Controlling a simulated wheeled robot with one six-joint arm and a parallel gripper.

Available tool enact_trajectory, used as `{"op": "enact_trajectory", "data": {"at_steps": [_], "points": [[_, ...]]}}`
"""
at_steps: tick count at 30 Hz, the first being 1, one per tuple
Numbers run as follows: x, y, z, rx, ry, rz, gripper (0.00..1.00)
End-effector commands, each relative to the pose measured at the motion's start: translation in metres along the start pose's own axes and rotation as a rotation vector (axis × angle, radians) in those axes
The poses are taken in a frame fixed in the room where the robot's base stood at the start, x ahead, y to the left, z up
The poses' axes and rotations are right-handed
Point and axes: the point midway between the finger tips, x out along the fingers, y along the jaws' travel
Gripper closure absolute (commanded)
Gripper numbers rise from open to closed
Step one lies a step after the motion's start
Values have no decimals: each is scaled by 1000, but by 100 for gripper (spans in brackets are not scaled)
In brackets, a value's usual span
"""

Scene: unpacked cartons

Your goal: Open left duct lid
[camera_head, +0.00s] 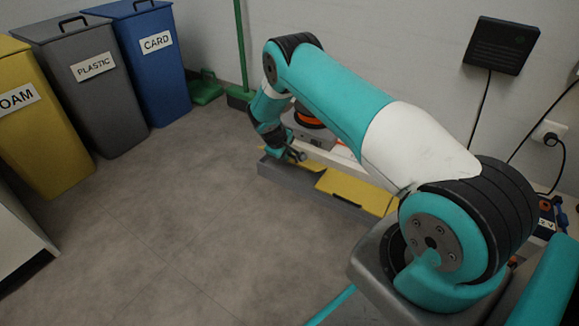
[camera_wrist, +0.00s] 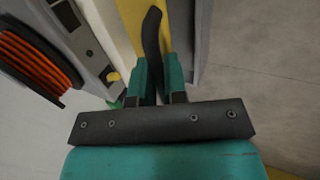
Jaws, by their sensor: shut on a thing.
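A low grey duct (camera_head: 283,178) lies on the floor along the wall. A yellow lid (camera_head: 355,190) covers its right part. At the left end, a strip of the left yellow lid (camera_head: 312,165) shows beside my gripper (camera_head: 297,155). In the wrist view, my gripper (camera_wrist: 158,80) has its teal fingers shut on a dark curved handle (camera_wrist: 152,35). The handle stands against the yellow lid surface (camera_wrist: 131,18). My arm and gripper hide part of the left lid, and I cannot tell how far it is raised.
A machine with an orange reel (camera_head: 308,117) stands behind the duct; the reel fills the left of the wrist view (camera_wrist: 35,60). Yellow, grey (camera_head: 92,80) and blue (camera_head: 155,60) bins stand at the left. The floor (camera_head: 170,220) in front is clear.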

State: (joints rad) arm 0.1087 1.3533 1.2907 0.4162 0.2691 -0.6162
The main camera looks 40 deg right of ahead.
Motion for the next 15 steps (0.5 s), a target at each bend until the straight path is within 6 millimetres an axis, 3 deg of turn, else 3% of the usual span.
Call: {"op": "enact_trajectory", "data": {"at_steps": [15], "points": [[-8,43,0,7,6,7,98]]}}
